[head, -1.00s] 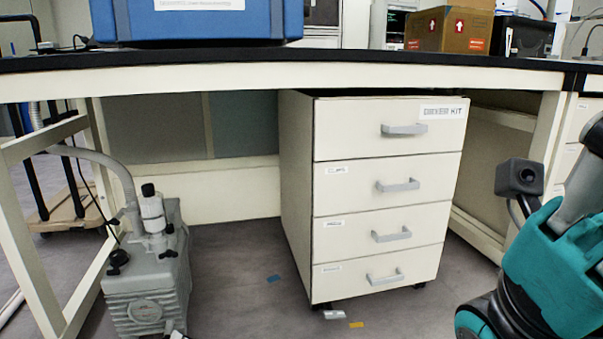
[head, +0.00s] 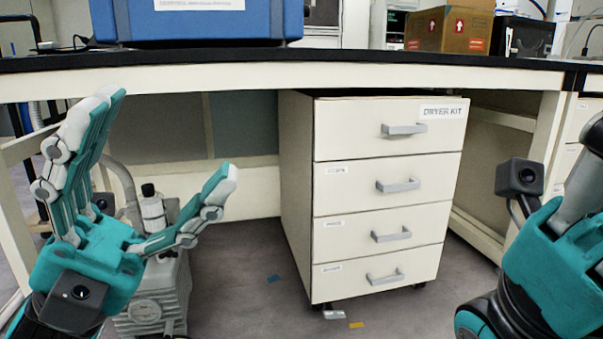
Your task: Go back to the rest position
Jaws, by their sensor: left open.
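My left gripper (head: 168,138) stands at the left in the head view, with its teal and grey fingers spread wide apart and pointing up. It is open and nothing is between its fingers. It is in front of the pump under the bench and hides part of it. My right gripper (head: 548,245) shows only in part at the right edge. Its teal body and small black camera are visible, but its fingertips are out of the picture.
A black-topped bench (head: 350,65) spans the view, with a blue box (head: 200,25) and a cardboard box (head: 448,30) on it. Under it stand a white drawer unit (head: 385,190), with all drawers shut, and a grey pump (head: 172,285).

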